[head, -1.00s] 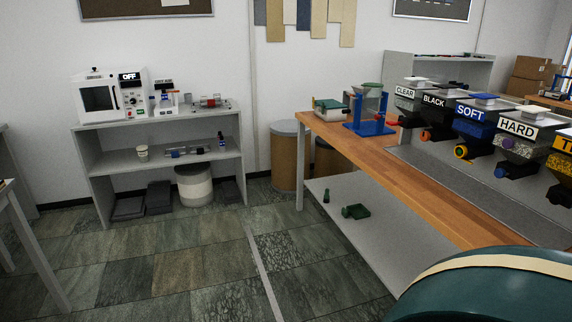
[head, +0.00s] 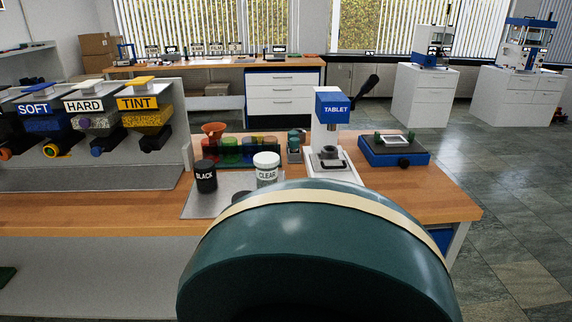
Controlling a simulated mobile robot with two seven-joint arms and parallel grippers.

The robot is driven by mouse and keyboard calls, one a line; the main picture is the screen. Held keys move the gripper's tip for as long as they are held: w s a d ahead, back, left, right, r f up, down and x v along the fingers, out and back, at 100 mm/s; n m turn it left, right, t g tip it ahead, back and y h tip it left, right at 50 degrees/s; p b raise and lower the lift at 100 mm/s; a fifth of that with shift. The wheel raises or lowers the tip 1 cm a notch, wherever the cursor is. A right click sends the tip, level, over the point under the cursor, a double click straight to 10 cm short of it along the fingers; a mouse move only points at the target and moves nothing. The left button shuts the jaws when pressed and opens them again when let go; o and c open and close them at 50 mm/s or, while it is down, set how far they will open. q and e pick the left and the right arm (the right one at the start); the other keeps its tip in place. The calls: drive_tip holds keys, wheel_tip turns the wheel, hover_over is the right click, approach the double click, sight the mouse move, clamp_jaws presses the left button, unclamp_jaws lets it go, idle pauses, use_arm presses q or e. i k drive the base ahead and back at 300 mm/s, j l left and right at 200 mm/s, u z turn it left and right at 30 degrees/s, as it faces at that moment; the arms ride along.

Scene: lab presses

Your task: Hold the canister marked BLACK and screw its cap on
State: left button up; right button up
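The canister marked BLACK (head: 205,178) stands upright on a grey mat (head: 203,208) on the wooden bench. It is dark with white lettering, and its top looks dark. I cannot tell whether that top is a cap or an open mouth. A white-capped canister marked CLEAR (head: 266,170) stands to its right on the same mat. Neither of my grippers is in the head view. A large dark green rounded part of mine with a cream stripe fills the bottom middle and hides the bench front there.
The bench (head: 90,213) carries hoppers marked SOFT, HARD and TINT (head: 146,118) at left. A TABLET press (head: 331,130) and a blue device (head: 393,150) are to the right. Open floor (head: 500,200) lies farther right.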

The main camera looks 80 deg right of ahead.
sight(204, 166)
drive_tip(key=z, duration=2.95)
